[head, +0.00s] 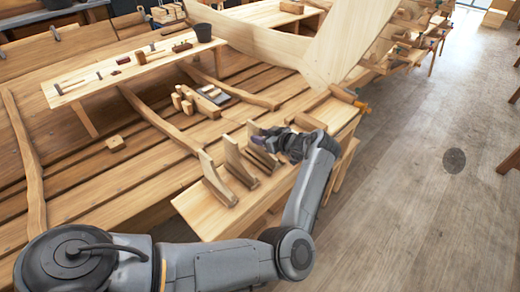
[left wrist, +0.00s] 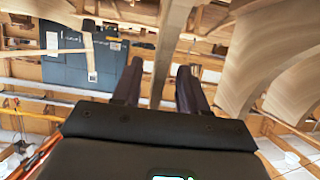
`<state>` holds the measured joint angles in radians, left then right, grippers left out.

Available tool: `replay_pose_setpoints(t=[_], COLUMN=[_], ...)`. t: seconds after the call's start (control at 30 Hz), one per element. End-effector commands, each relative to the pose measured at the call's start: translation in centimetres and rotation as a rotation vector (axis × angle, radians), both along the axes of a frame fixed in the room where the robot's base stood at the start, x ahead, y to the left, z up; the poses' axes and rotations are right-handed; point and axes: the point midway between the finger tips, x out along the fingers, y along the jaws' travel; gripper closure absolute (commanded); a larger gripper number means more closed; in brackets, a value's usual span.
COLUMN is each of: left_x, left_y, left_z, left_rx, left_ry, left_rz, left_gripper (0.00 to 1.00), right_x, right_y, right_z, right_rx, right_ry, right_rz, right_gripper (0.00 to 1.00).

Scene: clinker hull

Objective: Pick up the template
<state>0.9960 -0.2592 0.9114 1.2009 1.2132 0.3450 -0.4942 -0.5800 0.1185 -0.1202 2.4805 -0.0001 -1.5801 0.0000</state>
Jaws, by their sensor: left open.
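Three upright curved wooden templates stand in a row on a low bench: a near one (head: 216,180), a middle one (head: 236,162) and a far one (head: 253,131). My left gripper (head: 260,145) is at the far template, coming in from its right side and covering part of it. In the left wrist view the two dark fingers (left wrist: 160,82) are apart, with a thin wooden edge (left wrist: 166,45) between them. I cannot tell whether either finger touches it. Other curved wooden pieces (left wrist: 255,60) show to the right there. My right gripper is not in view.
The low bench (head: 200,212) has bare wood around the templates. A plank (head: 105,85) with tools and a dark bucket (head: 203,32) lies across the planked hull behind. Small wood blocks (head: 185,102) lie on the hull. Open floor (head: 420,160) is at the right.

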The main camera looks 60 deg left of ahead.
Motion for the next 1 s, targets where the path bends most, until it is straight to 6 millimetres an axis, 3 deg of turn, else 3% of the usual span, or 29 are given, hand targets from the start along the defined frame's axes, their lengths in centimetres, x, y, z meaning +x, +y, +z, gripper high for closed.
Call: replay_pose_setpoints(t=[0.1, 0.33, 0.63, 1.0], left_x=[-0.2, -0.2, -0.21, -0.19], left_y=[0.97, 1.06, 1.04, 1.05], left_z=[-0.3, -0.42, -0.41, -0.33], left_rx=[0.001, 0.001, 0.001, 0.001], left_ry=[-0.001, -0.001, -0.001, -0.002], left_rz=[-0.001, -0.001, -0.001, 0.0], left_gripper=[0.57, 0.57, 1.0, 1.0], right_x=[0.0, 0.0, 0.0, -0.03], right_y=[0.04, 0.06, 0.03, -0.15], right_z=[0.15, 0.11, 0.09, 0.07], right_rx=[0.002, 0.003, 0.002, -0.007], right_ry=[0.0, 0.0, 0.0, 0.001], right_rz=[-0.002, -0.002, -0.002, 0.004], right_gripper=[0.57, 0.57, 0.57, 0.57])
